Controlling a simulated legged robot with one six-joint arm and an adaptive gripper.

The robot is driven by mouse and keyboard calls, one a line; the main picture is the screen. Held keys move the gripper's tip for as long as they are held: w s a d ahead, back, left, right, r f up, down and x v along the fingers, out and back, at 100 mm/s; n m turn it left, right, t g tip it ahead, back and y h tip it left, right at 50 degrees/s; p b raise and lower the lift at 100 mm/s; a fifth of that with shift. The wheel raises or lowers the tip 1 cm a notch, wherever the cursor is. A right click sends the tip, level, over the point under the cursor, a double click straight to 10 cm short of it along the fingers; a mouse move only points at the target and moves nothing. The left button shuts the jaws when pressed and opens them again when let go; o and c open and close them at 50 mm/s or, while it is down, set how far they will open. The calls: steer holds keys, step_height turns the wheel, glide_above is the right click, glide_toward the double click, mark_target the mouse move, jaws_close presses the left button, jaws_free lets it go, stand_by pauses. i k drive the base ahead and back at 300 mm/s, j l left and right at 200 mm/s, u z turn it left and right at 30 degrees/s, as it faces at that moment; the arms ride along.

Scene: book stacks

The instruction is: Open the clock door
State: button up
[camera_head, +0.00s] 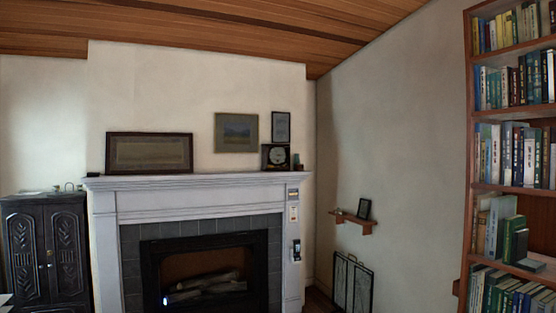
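A small dark square clock (276,157) with a pale round face stands at the right end of the white mantel. It is small and far off, so I cannot tell its door from its case or whether the door is open. My gripper is not in view.
The white mantel (150,183) tops a fireplace (205,275). A framed picture (149,153) stands on its left part. A dark carved cabinet (45,250) is at left. A tall bookshelf (468,150) is at right. A small wall shelf (352,219) hangs above a dark folding screen (352,283).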

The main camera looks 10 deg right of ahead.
mark_target(290, 155)
steer(key=i+z, duration=0.1)
steer(key=i, duration=4.85)
